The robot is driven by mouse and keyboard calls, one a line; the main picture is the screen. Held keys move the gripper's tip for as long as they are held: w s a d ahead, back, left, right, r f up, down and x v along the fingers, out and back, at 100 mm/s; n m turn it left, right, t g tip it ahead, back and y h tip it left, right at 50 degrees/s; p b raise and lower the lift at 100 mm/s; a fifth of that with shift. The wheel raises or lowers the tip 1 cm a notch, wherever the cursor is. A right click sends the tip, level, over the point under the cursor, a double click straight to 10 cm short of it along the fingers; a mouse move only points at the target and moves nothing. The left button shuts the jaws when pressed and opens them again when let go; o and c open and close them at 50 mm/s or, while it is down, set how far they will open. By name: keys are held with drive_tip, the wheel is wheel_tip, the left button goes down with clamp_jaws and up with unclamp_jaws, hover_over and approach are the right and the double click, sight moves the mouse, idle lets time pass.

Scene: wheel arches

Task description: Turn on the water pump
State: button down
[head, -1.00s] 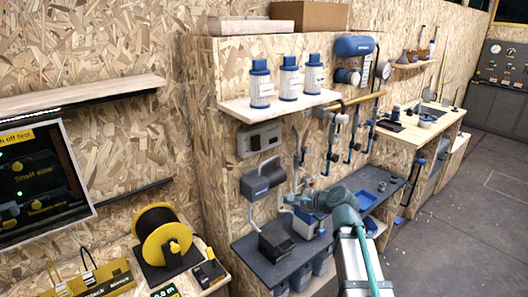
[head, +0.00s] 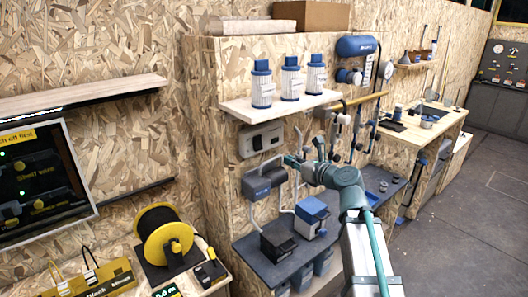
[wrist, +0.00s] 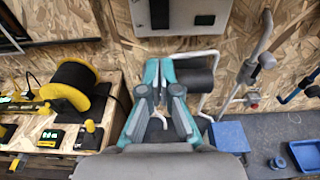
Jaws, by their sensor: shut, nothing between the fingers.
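A blue-grey wall unit with white pipes (head: 257,183), which looks like the pump, is mounted above the dark bench. In the wrist view, its dark body (wrist: 196,82) shows partly behind my fingers. A grey wall box with a dark panel (head: 260,140) is fixed above it and shows at the top of the wrist view (wrist: 190,14). Whether either carries the pump's switch is too small to tell. My gripper (head: 288,160) is shut and empty, in front of the wall near the unit's upper right. In the wrist view, its fingertips (wrist: 159,66) are below the box.
A blue-topped box (head: 312,214) and a black box (head: 278,240) stand on the dark bench (head: 255,258). Several blue-capped filters (head: 290,82) stand on the shelf above. Pipes and valves (head: 340,125) are right of my gripper. A yellow reel (head: 165,238) stands at left.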

sight(259, 149)
drive_tip(key=shift+w+a, duration=0.1)
drive_tip(key=p+x, duration=0.2)
drive_tip(key=x, duration=1)
drive_tip(key=shift+w+a+p, duration=0.2)
drive_tip(key=shift+a+p, duration=0.05)
drive_tip(key=shift+p, duration=0.05)
drive_tip(key=shift+w+a+f, duration=0.15)
drive_tip(key=shift+w+a, duration=0.25)
